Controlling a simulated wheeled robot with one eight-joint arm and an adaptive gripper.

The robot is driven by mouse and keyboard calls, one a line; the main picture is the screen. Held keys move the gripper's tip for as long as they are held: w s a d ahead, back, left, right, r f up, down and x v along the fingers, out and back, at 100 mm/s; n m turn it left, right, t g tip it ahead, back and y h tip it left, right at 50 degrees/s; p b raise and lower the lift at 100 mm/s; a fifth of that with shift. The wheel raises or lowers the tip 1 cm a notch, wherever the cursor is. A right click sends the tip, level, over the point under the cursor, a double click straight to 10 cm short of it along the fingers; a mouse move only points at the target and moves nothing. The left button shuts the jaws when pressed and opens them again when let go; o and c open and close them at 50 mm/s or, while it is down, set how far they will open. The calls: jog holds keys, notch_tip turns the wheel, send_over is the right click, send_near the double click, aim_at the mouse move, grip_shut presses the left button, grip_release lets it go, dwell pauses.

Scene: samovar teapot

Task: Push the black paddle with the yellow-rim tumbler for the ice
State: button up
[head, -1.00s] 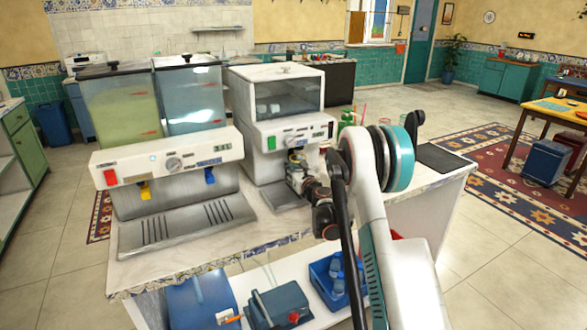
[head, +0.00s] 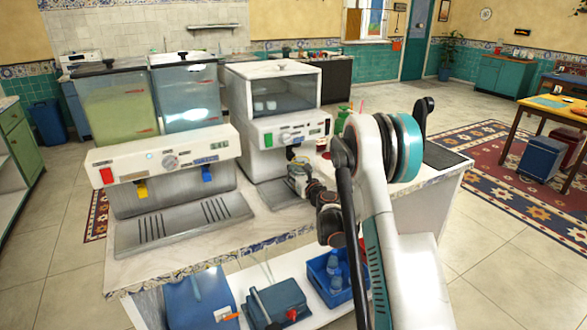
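The ice dispenser (head: 273,100) is a white machine with a clear-windowed bin on top and a control panel with a green and a red patch. A small dark piece, apparently the black paddle (head: 290,153), shows under its panel. My gripper (head: 297,174) is in front of the dispenser's lower bay, just below that piece. Whether it touches the paddle I cannot tell. My gripper is small and seen from behind, so its fingers and anything between them are unclear. I cannot make out the yellow-rim tumbler.
A twin-tank drink dispenser (head: 165,160) with yellow and blue levers stands left on the counter (head: 160,265). A green bottle (head: 342,120) stands behind my arm. A dark mat (head: 440,156) lies at right. A blue crate (head: 330,272) with bottles sits on the lower shelf.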

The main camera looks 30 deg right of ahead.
jog(key=shift+s, duration=0.3)
dwell(0.5)
jog(key=shift+s+d, duration=0.2)
jog(key=shift+s, duration=4.8)
